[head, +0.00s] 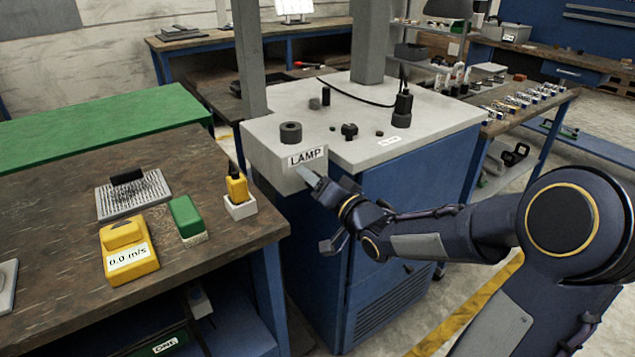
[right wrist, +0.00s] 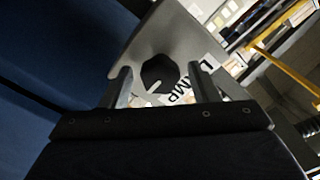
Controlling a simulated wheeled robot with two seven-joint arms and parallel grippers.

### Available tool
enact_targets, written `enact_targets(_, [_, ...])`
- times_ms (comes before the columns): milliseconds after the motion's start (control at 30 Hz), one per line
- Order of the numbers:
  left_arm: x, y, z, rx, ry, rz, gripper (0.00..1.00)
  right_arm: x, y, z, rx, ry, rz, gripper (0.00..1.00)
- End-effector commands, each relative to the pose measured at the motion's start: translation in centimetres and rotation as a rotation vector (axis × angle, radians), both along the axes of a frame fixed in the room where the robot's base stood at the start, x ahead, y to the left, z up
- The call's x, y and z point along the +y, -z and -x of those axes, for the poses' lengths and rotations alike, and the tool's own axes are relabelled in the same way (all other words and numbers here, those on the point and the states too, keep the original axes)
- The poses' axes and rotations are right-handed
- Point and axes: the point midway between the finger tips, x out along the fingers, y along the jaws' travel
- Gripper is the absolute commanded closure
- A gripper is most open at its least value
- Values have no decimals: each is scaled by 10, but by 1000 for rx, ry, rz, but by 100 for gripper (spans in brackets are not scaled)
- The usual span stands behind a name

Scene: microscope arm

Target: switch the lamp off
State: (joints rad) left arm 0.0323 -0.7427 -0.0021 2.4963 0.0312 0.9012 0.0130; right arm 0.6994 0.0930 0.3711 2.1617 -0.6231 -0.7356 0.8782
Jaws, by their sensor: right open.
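A blue cabinet (head: 340,250) with a light grey top carries a white LAMP label (head: 307,157) on its front panel. In the right wrist view, a dark faceted knob (right wrist: 158,74) with a pale pointer line sits on the grey panel beside the LAMP label (right wrist: 190,88). My right gripper (head: 317,209) is open at the panel, below the label. In the wrist view its two fingers (right wrist: 158,67) stand either side of the knob, with gaps visible; I cannot tell how deep they reach. The head view does not show the knob clearly. My left gripper is out of view.
Black parts, including a ring (head: 291,132) and a tall cylinder (head: 403,106), stand on the cabinet top. A brown workbench (head: 60,220) on the left holds a yellow meter (head: 128,250), a green block (head: 187,214) and a bristled plate (head: 133,195). Floor shows at right.

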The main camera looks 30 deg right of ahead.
Motion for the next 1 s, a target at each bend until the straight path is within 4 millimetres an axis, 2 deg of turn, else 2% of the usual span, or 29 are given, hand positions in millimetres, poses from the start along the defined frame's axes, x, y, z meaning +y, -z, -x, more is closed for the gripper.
enact_targets(233, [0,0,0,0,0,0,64,0,0,-1,0,0,0,46])
enact_targets(567, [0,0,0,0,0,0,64,0,0,-1,0,0,1,89])
enact_targets(800, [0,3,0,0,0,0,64,0,0,0,-2,1,20,89])
enact_targets(1000, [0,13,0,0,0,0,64,0,2,0,-10,0,103,89])
